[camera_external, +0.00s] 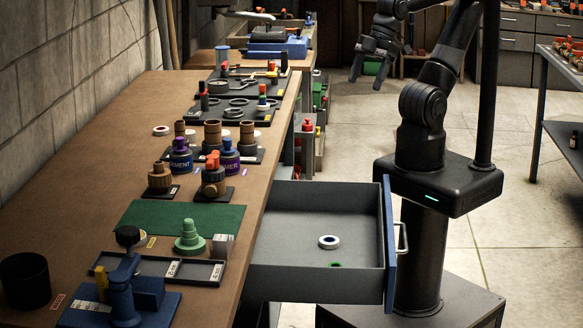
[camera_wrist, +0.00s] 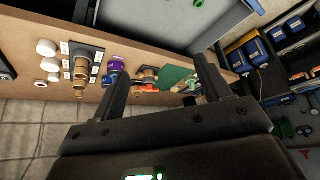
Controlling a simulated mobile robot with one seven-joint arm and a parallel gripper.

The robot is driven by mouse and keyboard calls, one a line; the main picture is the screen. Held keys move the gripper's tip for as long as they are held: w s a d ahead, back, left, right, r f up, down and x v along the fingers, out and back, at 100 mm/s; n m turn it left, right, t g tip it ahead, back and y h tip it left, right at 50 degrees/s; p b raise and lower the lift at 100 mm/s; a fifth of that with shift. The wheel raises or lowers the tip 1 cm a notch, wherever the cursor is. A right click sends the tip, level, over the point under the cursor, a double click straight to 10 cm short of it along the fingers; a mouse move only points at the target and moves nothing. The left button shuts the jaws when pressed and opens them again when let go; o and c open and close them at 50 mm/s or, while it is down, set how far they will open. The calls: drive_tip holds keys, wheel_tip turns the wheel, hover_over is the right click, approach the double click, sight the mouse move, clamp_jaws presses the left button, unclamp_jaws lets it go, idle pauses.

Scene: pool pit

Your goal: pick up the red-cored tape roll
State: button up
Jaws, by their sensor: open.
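A small white tape roll (camera_external: 161,130) with what looks like a reddish core lies flat on the wooden bench, near the wall side, behind the brown fittings. A small pale ring with a reddish middle shows at the left of the wrist view (camera_wrist: 40,83); I take it to be the same roll, but it is tiny. A white roll with a dark blue core (camera_external: 329,241) lies in the open drawer.
The grey drawer (camera_external: 285,255) stands open from the bench, close to my base. Brown fittings (camera_external: 213,134), cement and primer cans (camera_external: 180,156) and a black tray (camera_external: 222,112) crowd the bench around the roll. A concrete wall (camera_external: 60,90) borders the left.

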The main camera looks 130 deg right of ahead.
drive_tip(key=w+d+r+m, duration=0.4)
drive_tip(key=w+d+m, duration=1)
drive_tip(key=w+m, duration=0.2)
drive_tip(key=m+g+h, duration=0.2)
drive_tip(key=m, duration=2.4)
hover_over(169, 132)
drive_tip(key=f, duration=1.4)
drive_tip(key=d+f, duration=0.1)
drive_tip(key=f, duration=0.6)
drive_tip(key=shift+s+f, duration=0.35)
drive_tip(key=shift+f, duration=0.05)
drive_tip(key=shift+w+a+x, duration=0.1)
drive_tip(key=shift+a+x, duration=0.05)
drive_tip(key=shift+x, duration=1.15)
drive_tip(key=shift+w+a+x, duration=0.15)
drive_tip(key=shift+a+x, duration=0.05)
drive_tip(key=shift+x, duration=1.15)
